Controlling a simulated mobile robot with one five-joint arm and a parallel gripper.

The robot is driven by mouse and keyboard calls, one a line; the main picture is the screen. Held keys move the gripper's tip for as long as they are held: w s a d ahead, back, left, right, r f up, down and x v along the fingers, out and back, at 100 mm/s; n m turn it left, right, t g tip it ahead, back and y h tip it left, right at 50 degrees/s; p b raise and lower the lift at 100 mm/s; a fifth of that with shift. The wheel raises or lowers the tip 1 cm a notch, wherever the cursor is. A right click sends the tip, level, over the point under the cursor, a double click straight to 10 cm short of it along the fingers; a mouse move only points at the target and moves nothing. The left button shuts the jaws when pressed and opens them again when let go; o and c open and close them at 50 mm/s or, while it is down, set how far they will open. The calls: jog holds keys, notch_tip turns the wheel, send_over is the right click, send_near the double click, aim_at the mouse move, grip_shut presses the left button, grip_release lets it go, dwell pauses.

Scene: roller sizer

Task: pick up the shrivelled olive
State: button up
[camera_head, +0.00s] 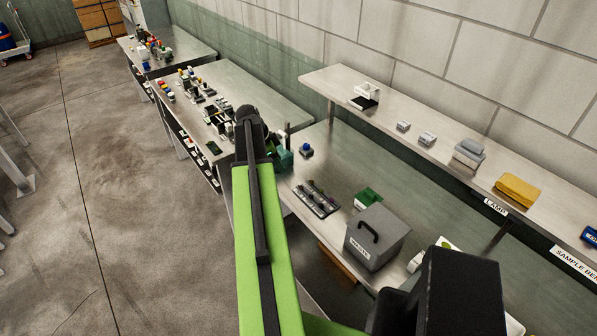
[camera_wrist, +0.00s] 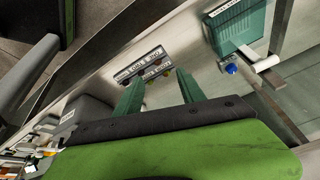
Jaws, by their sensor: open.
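My gripper (camera_wrist: 158,78) is open in the wrist view, its two dark green fingers apart with nothing held between them. Small dark olive-coloured shapes (camera_wrist: 152,73) show at the tray, in line with the gap between the fingers. They are too small to tell which, if any, is the shrivelled olive. In the head view my arm hides the fingertips, and I cannot make out the olive there.
A teal box (camera_wrist: 240,28) with a white label and a blue knob (camera_wrist: 231,69) stand right of the fingers. In the head view, a grey lidded bin (camera_head: 376,238), a dark rack (camera_head: 316,198) and a green tray (camera_head: 368,197) stand on the bench below a raised shelf (camera_head: 400,112).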

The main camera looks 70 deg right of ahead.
jog(key=s+d+r, duration=0.1)
jog(key=s, duration=0.1)
jog(key=b, duration=1.2)
send_over(301, 187)
jog(key=w+a, duration=0.1)
jog(key=w, duration=0.1)
jog(key=shift+m, duration=0.3)
jog(key=f, duration=1.1)
jog(key=shift+w+a+f, duration=0.1)
jog(key=shift+w+f, duration=0.1)
jog(key=b+x, duration=0.2)
jog(key=a+b+x, duration=0.1)
jog(key=b+x, duration=0.1)
jog(key=shift+s+d+f, duration=0.15)
jog(key=shift+s+f, duration=0.1)
jog(key=shift+f, duration=0.15)
jog(key=shift+s+d+f+b, duration=0.1)
jog(key=shift+d+f+b, duration=0.05)
jog(key=shift+f+b, duration=0.15)
jog(key=shift+r, duration=0.2)
jog(key=c, duration=0.9)
